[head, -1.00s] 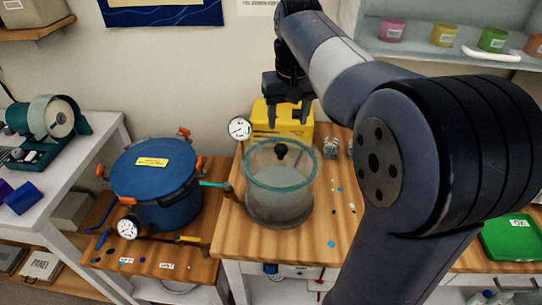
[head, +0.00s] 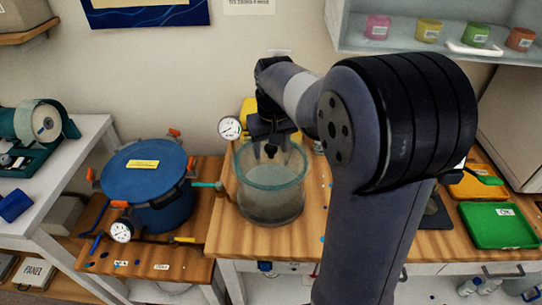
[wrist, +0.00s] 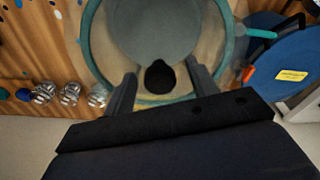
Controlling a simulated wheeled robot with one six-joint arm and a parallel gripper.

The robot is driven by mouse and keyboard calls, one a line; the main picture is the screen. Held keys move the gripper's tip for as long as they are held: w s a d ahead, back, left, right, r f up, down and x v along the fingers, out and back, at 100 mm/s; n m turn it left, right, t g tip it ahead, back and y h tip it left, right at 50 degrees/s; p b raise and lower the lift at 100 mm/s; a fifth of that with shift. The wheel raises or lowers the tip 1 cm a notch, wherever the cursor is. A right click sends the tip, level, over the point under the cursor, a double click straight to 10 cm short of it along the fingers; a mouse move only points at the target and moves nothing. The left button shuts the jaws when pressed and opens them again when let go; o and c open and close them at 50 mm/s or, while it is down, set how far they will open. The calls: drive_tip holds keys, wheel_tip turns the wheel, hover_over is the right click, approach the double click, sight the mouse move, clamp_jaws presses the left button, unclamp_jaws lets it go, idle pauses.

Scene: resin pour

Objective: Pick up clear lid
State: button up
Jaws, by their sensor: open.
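The clear lid (head: 287,176) sits on top of a round see-through chamber (head: 268,205) on the wooden bench. It has a teal rim and a black knob (wrist: 160,75) at its middle. My gripper (head: 271,152) is just over the lid, pointing down, with its fingers apart. In the wrist view my gripper (wrist: 157,88) has one finger on each side of the black knob. I cannot tell whether either finger touches it. In the head view the gripper mostly hides the knob.
A blue pot with orange clamps (head: 150,185) stands left of the chamber, joined by a teal hose (head: 207,184). A gauge (head: 229,128) and a yellow box (head: 248,108) are close behind. Green (head: 498,226) and orange trays (head: 474,184) lie at right.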

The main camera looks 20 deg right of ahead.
drive_tip(key=shift+c, duration=0.4)
clamp_jaws()
